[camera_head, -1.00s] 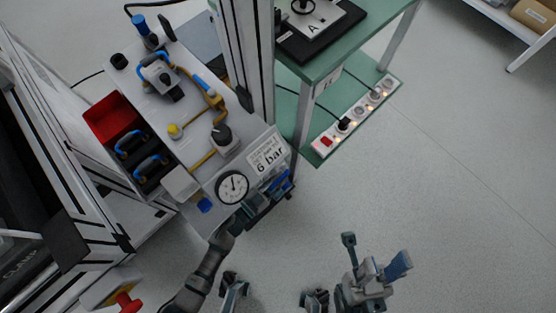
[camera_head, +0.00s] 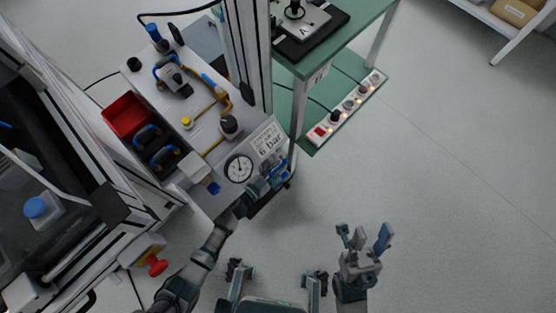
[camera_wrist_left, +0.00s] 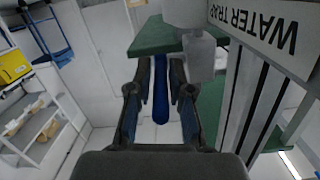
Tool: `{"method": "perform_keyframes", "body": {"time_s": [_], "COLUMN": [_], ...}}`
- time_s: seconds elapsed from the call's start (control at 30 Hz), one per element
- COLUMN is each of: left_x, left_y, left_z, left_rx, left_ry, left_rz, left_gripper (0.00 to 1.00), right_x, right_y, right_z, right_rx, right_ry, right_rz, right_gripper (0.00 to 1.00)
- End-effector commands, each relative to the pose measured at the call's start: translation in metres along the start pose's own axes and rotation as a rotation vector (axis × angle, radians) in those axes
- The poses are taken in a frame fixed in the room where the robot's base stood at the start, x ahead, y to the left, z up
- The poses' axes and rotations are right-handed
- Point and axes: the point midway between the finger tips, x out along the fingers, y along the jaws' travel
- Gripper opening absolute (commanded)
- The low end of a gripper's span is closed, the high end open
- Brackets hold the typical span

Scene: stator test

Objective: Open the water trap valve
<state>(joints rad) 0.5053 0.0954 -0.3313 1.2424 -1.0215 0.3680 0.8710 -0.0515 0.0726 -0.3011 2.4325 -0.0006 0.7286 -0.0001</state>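In the left wrist view a long blue lever (camera_wrist_left: 161,85) lies between the two fingers of my left gripper (camera_wrist_left: 160,75). The fingers stand close on either side of it; I cannot tell whether they press on it. A "WATER TRAP" label (camera_wrist_left: 265,28) shows upside down at upper right, beside a pale cylindrical body (camera_wrist_left: 199,52). In the head view my left gripper (camera_head: 272,180) is at the lower right edge of the pneumatic panel (camera_head: 205,130), next to the pressure gauge (camera_head: 239,168); the lever is hard to make out there. My right gripper (camera_head: 364,240) is open and empty above the floor.
A "6 bar" sign (camera_head: 268,142) stands beside the gauge. A red bin (camera_head: 128,116) is on the panel's left. A green table (camera_head: 335,45) and a power strip (camera_head: 345,108) are behind. A red knob (camera_head: 157,265) is at lower left. The right floor is clear.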

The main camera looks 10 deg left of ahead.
Motion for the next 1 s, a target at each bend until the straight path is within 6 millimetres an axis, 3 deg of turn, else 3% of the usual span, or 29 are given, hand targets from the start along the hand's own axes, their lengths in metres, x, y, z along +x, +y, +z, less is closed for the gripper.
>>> {"method": "perform_keyframes", "body": {"time_s": [0.37,0.8,1.0], "left_x": [-0.005,-0.094,-0.116], "left_y": [0.0,0.0,0.0], "left_z": [0.0,0.002,0.002], "left_rx": [0.001,-0.001,-0.001], "left_ry": [0.0,-0.002,-0.002], "left_rz": [0.0,0.001,0.001], "left_gripper": [0.25,0.25,0.25], "right_x": [0.001,0.0,0.0], "right_y": [0.0,0.0,0.0], "right_z": [-0.002,-0.001,-0.001], "right_rx": [-0.001,-0.001,-0.001], "right_ry": [0.003,0.002,0.002], "right_rz": [0.0,-0.001,0.0], "right_gripper": [0.4,0.4,0.4]}}
